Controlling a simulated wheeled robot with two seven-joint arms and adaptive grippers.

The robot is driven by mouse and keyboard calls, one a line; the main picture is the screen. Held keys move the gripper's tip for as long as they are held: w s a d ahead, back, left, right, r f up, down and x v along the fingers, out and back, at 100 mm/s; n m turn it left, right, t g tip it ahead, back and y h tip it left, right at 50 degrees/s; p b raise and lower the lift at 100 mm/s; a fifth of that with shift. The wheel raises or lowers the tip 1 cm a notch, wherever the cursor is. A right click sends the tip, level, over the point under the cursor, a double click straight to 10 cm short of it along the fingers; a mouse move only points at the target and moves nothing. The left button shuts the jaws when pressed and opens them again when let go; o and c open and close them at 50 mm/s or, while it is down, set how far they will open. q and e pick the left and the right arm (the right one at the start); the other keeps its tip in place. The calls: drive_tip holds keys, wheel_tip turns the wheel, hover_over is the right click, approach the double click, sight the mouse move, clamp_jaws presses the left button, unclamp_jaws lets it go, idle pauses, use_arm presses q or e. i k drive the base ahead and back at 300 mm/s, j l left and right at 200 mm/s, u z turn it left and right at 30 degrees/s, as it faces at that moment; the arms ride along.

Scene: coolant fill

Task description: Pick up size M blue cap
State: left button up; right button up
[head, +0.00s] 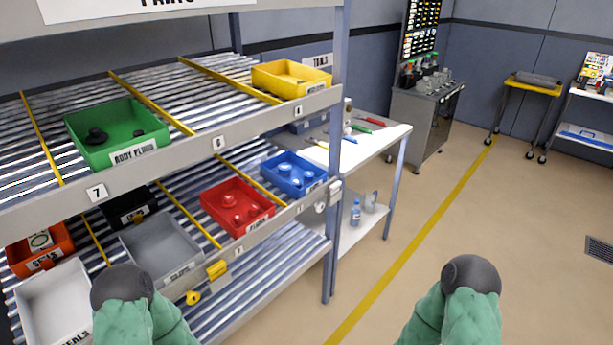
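Blue caps of differing size sit in a blue bin (313,187) on the lower shelf level, at its right end. A larger round blue cap (285,168) is at the bin's left, and smaller blue pieces (308,175) lie to its right. No size marking can be read on them. Neither gripper shows in the head view. Only dark round joints and green sleeves of my two arms show at the bottom left and bottom right, apart from the blue bin.
A red bin (254,226) with red caps stands left of the blue bin, and a grey bin (187,263) further left. Green (118,150) and yellow (301,90) bins stand on the upper level. A shelf post (332,230) is right of the blue bin. The right floor is clear.

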sight(297, 182)
drive_tip(key=u, duration=0.35)
drive_tip(key=i+l+u, duration=0.1)
drive_tip(key=l+u, duration=0.7)
drive_tip(key=u, duration=0.15)
drive_tip(key=l+u, duration=0.5)
drive_tip(key=j, duration=0.1)
